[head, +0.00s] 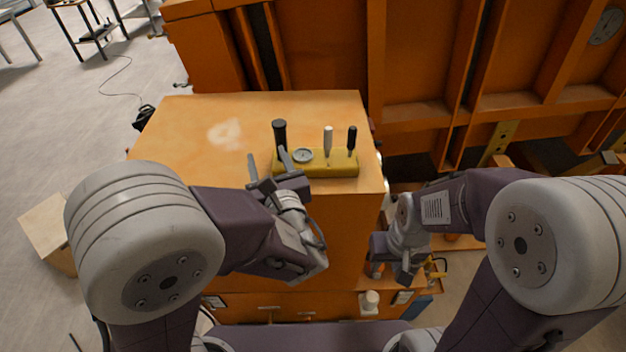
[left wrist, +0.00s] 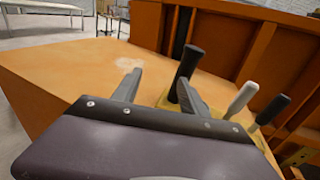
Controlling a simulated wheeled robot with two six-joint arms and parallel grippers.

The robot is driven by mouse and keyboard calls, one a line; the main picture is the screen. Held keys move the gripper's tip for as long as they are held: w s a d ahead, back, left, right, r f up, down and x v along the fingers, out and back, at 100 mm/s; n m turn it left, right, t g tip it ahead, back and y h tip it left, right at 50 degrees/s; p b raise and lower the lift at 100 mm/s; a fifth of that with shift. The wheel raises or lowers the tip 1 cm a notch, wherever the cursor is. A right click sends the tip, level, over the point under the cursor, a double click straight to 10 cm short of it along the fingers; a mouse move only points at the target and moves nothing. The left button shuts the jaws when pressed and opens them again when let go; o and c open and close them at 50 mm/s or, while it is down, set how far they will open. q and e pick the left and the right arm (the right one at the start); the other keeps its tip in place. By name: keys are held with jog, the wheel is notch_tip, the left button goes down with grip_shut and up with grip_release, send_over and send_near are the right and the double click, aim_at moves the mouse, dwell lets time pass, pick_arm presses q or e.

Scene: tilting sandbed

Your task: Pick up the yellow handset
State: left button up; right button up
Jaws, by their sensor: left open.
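A small yellow item (head: 435,273) with a dark cord shows low at the right, beside my right gripper (head: 398,275). It is too small to tell for sure whether it is the handset. A larger yellow block (head: 342,169) with levers and a round dial sits on the orange cabinet top. My left gripper (head: 269,163) is open and empty at the block's left end; one finger overlaps the block and the tall black lever (head: 280,135) in the picture. In the left wrist view the fingers (left wrist: 158,92) are apart, with the lever (left wrist: 187,66) behind the right finger. The right gripper's jaws are unclear.
The orange cabinet top (head: 185,125) is bare left of the block. A white lever (head: 328,141) and a shorter black lever (head: 351,139) rise from the block. A large orange ribbed structure (head: 330,45) stands behind. A white cup-like item (head: 370,300) is below, near the cabinet front.

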aim_at(282, 141)
pick_arm(q)
jog(key=d+m+h, duration=0.1)
jog(key=d, duration=0.1)
jog(key=d+r+m+t, duration=0.1)
jog(key=d, duration=0.1)
jog(key=shift+h, duration=0.4)
jog(key=shift+w+a+r, duration=0.2)
jog(key=w+p, duration=0.2)
jog(key=w, duration=0.1)
jog(key=shift+w+a, duration=0.15)
jog(key=shift+a, duration=0.2)
jog(key=shift+w+f, duration=0.15)
jog(key=shift+w, duration=0.05)
jog(key=shift+w+p, duration=0.3)
jog(key=w+p, duration=0.1)
jog(key=w, duration=0.1)
jog(key=w+a+p, duration=0.1)
jog(key=shift+w+r, duration=0.2)
jog(key=shift+w, duration=0.2)
jog(key=shift+w+f, duration=0.25)
jog(key=shift+w, duration=0.1)
jog(key=shift+s, duration=0.15)
grip_shut()
pick_arm(e)
notch_tip(282, 141, up, 4)
jog(key=shift+a+r, duration=0.1)
